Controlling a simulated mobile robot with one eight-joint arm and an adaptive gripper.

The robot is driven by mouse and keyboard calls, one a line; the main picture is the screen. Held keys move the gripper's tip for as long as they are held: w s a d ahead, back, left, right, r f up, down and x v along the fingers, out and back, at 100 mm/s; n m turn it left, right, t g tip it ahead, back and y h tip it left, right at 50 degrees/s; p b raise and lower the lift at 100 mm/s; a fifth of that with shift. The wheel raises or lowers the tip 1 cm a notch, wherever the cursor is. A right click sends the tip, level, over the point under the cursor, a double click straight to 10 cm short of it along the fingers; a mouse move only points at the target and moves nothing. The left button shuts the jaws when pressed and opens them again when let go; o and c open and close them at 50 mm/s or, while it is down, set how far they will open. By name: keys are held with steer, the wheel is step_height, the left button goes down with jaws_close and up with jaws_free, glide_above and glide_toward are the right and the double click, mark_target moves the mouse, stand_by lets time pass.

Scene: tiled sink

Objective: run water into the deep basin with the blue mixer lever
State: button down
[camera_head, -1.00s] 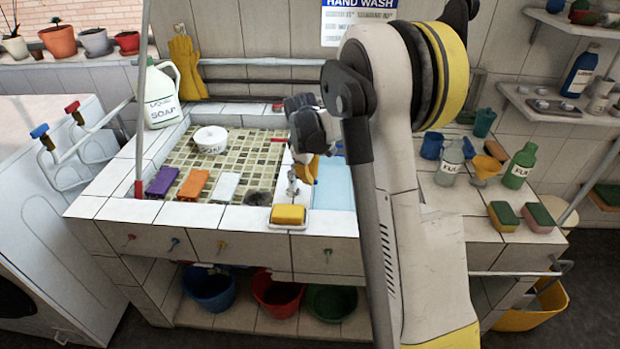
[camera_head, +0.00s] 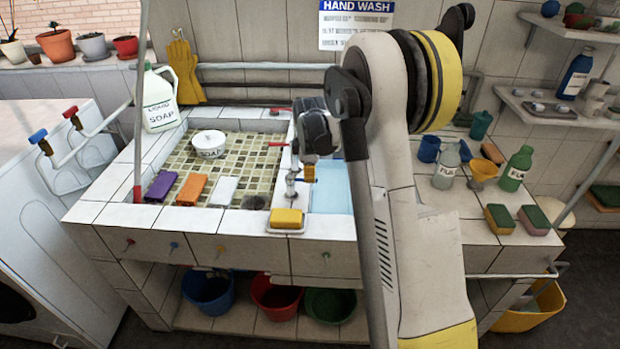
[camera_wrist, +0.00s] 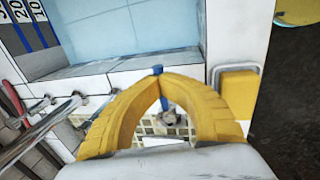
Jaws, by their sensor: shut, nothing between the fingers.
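The deep basin (camera_wrist: 125,30) is light blue with depth marks on its left wall in the wrist view. In the head view its light-blue inside (camera_head: 330,196) shows partly behind my arm. The blue mixer lever (camera_wrist: 164,104) shows between and beyond my yellow fingers, its blue end at their tips. I cannot tell whether they touch. A metal mixer tap (camera_head: 291,180) stands on the divider left of the basin. My gripper (camera_head: 310,178) is shut and empty beside the tap, pointing down; its fingertips meet in the wrist view (camera_wrist: 158,74).
A yellow sponge (camera_head: 286,216) lies on a dish at the front edge. The shallow tiled basin (camera_head: 235,165) at left holds a white pot (camera_head: 209,144) and coloured blocks. Bottles and cups stand on the right counter.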

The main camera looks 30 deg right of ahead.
steer(key=c, duration=1.5)
jaws_free()
steer(key=shift+f, duration=0.1)
steer(key=shift+o, duration=0.2)
step_height(320, 180, up, 12)
steer(key=s+a, duration=0.1)
steer(key=s, duration=0.1)
steer(key=shift+a, duration=0.15)
steer(key=s+a+r+m+t, duration=0.2)
steer(key=s+a+r+m, duration=0.1)
steer(key=s+a+r, duration=0.3)
steer(key=s+a+f+m+t, duration=0.1)
steer(key=s+a+m, duration=0.3)
steer(key=s, duration=0.6)
steer(key=s+a+f+m+t+y, duration=0.1)
steer(key=s+a+m, duration=0.3)
steer(key=s+a, duration=0.4)
steer(key=shift+s+a+f+t, duration=0.35)
steer(key=shift+s+t, duration=0.35)
steer(key=shift+s, duration=0.35)
